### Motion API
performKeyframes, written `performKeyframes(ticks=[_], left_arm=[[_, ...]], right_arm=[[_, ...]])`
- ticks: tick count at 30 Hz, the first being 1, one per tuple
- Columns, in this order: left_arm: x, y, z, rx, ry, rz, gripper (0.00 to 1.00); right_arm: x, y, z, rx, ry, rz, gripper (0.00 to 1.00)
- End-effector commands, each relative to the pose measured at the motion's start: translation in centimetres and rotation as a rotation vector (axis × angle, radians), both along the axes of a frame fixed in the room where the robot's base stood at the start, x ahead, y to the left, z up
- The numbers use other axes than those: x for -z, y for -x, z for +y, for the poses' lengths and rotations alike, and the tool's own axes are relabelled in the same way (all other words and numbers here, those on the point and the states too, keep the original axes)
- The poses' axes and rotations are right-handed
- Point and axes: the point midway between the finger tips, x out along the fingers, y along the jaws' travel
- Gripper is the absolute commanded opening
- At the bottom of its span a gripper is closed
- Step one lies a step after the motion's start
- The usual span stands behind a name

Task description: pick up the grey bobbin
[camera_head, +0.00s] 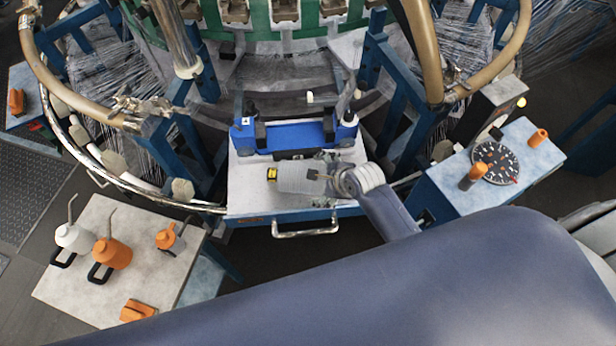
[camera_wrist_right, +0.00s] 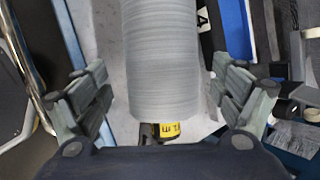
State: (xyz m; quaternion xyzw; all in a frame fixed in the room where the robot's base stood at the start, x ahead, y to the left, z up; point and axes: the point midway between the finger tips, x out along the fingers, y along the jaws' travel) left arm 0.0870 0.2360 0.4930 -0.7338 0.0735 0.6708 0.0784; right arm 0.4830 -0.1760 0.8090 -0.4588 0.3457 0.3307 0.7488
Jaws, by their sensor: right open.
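The grey bobbin (camera_head: 297,178) lies on its side on the pale work shelf (camera_head: 244,198) in front of the loom. It also shows in the right wrist view (camera_wrist_right: 160,55), running up from the middle. My right gripper (camera_head: 320,177) is open at the bobbin's right end in the head view. In the wrist view its fingers (camera_wrist_right: 162,90) stand on either side of the bobbin, with gaps visible. Whether any finger touches it I cannot tell. My left gripper is not in view.
A yellow-black item (camera_head: 271,174) sits at the bobbin's left end. A blue holder (camera_head: 293,135) stands just behind it. The shelf has a metal handle (camera_head: 305,230) in front. A side table (camera_head: 75,284) at the left holds oil cans; a dial (camera_head: 496,162) is at the right.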

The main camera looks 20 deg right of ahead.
Motion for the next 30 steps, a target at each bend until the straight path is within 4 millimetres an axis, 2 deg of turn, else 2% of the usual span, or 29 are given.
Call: performKeyframes(ticks=[7, 16, 26, 27, 30], left_arm=[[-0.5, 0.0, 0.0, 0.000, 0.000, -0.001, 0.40], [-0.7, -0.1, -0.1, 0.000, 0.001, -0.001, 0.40], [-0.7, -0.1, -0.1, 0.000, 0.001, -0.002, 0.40], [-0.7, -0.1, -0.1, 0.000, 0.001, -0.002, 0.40], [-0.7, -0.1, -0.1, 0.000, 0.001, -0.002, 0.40]], right_arm=[[1.0, -1.1, 0.6, -0.002, 0.002, 0.000, 0.89], [3.6, -3.0, 1.4, -0.001, 0.001, 0.001, 0.89], [4.0, -3.2, 1.5, -0.001, 0.001, 0.000, 0.89], [4.0, -3.2, 1.5, -0.002, 0.001, 0.000, 0.84], [4.0, -3.2, 1.5, -0.002, 0.001, 0.000, 0.61]])
